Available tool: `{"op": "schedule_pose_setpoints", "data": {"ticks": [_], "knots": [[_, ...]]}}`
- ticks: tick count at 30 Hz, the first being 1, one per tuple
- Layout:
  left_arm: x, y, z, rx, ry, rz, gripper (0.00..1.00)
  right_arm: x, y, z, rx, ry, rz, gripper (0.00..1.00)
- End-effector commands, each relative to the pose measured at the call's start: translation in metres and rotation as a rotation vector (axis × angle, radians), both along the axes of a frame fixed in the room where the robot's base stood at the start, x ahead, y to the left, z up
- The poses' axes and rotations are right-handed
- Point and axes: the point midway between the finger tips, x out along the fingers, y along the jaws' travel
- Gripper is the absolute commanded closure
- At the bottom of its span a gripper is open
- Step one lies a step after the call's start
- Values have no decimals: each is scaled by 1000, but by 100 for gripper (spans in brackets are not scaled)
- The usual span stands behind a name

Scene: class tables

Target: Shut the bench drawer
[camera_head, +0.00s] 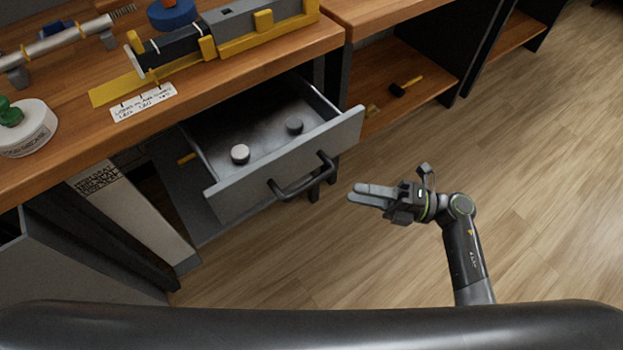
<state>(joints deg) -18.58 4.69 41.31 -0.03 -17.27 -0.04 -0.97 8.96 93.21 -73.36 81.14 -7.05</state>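The bench drawer (285,167) is grey and stands pulled out from under the wooden workbench (240,82). Its dark bar handle (303,178) is on the front panel. A white-topped cylinder (240,154) and a dark cylinder (294,126) are inside the drawer. My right gripper (352,194) is to the right of the handle, apart from it, with its fingers pointing left toward the drawer front. The two fingers lie close together with nothing seen between them. My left gripper is not in view.
The bench top holds a yellow and grey fixture (262,22), a label card (143,102) and a white round container (24,128). The wooden floor (540,170) at right is clear.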

Motion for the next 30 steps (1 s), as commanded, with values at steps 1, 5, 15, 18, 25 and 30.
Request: {"op": "schedule_pose_setpoints", "data": {"ticks": [1, 5, 15, 18, 25, 30], "knots": [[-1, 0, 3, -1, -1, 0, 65, 2, 11, 4, 6, 0, 0, 65], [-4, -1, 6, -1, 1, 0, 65, 6, 37, 8, 6, 0, 0, 65], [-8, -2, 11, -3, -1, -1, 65, 14, 92, 14, 4, 2, -1, 65], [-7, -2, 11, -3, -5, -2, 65, 15, 101, 14, 3, 2, -1, 65], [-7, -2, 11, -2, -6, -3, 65, 16, 106, 14, -1, 1, -1, 65], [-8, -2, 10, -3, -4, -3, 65, 16, 106, 14, -1, 1, -1, 67]]}}
